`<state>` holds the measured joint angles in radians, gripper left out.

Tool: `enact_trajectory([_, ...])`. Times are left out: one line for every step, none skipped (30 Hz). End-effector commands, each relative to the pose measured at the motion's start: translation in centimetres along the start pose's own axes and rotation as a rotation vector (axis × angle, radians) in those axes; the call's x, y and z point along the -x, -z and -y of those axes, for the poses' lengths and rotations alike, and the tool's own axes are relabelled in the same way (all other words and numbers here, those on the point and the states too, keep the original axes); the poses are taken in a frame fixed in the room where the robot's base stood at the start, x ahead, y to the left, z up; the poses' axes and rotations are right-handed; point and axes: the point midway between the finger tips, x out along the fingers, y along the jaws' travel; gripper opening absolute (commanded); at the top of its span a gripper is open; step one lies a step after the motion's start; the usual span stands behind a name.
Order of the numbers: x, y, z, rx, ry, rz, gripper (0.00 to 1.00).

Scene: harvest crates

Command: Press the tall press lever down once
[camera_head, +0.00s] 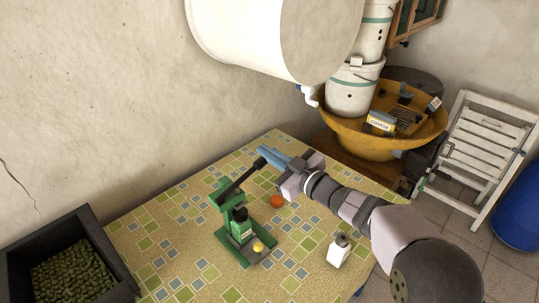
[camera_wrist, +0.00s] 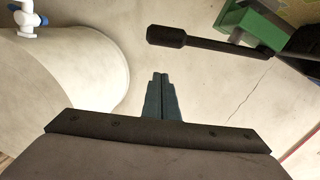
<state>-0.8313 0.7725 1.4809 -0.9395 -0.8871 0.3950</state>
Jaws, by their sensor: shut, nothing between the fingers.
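The green press (camera_head: 224,195) stands on the patterned table, with a dark cylinder with a pale label at its front and a small yellow thing on its base. Its long dark lever (camera_head: 240,179) slopes up to the right, raised. In the wrist view the lever's thick handle (camera_wrist: 166,36) and thin rod lie ahead of the fingertips, with part of the green frame at the upper right. My gripper (camera_head: 264,152) has its blue fingers shut and empty, close to the handle end. The fingertips (camera_wrist: 160,75) look apart from the handle in the wrist view.
An orange round thing (camera_head: 277,201) and a white carton (camera_head: 338,253) are on the table (camera_head: 185,233). A black crate (camera_head: 95,235) of green produce is at the left. A large white tank (camera_head: 250,35) hangs above; a yellow basin (camera_head: 350,145) stands behind my arm.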

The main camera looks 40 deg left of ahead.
Motion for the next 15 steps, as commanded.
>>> enact_trajectory([0.0, -1.0, -0.1, -0.007, -0.002, 0.008, 0.00])
enact_trajectory([-0.1, -1.3, -0.1, -0.006, -0.002, 0.007, 0.00])
enact_trajectory([-0.1, -1.7, -0.1, -0.006, -0.002, 0.008, 0.00])
enact_trajectory([-0.2, -1.9, -0.1, -0.005, -0.002, 0.006, 0.00])
enact_trajectory([-0.3, -2.2, -0.1, -0.005, -0.002, 0.006, 0.00])
enact_trajectory([-0.3, -2.5, -0.1, -0.005, -0.002, 0.005, 0.00])
enact_trajectory([-0.4, -2.7, -0.1, -0.004, -0.002, 0.005, 0.00])
enact_trajectory([-0.4, -2.8, -0.1, -0.004, -0.002, 0.005, 0.00])
enact_trajectory([-0.5, -3.1, -0.1, -0.004, -0.002, 0.005, 0.00])
enact_trajectory([-0.5, -3.2, -0.1, -0.004, -0.002, 0.005, 0.00])
enact_trajectory([-0.5, -3.3, -0.1, -0.003, -0.002, 0.005, 0.00])
enact_trajectory([-0.5, -3.4, -0.1, -0.003, -0.003, 0.005, 0.00])
enact_trajectory([-0.6, -3.5, -0.1, -0.002, -0.003, 0.005, 0.00])
enact_trajectory([-0.6, -3.5, -0.1, -0.002, -0.003, 0.004, 0.00])
enact_trajectory([-0.6, -3.6, -0.1, -0.002, -0.003, 0.004, 0.00])
